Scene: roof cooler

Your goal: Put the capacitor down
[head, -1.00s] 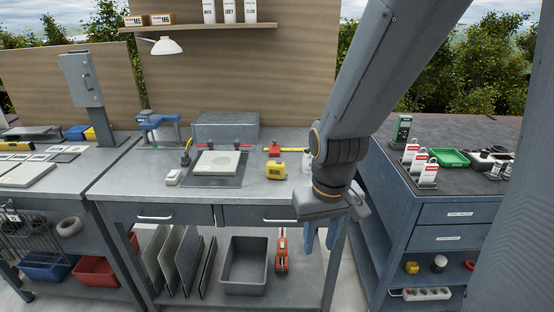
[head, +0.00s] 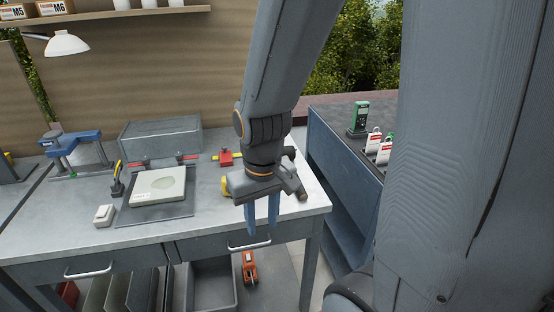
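My gripper (head: 262,228) hangs with its blue fingers pointing down, in front of the right part of the grey workbench (head: 225,222) in the head view. The two fingers are apart, and I see nothing held between them. I cannot make out a capacitor for certain; the wrist and gripper body hide part of the bench behind them. A pale plate with a round mark (head: 158,188) lies on a dark mat (head: 150,211) at the bench's middle left.
A yellow thing (head: 225,186) is partly hidden behind my gripper. A red tool (head: 226,158), a small white box (head: 104,214), a blue clamp (head: 80,143) and a grey case (head: 160,137) are on the bench. A dark cabinet (head: 345,190) stands right. Bare bench top lies front left.

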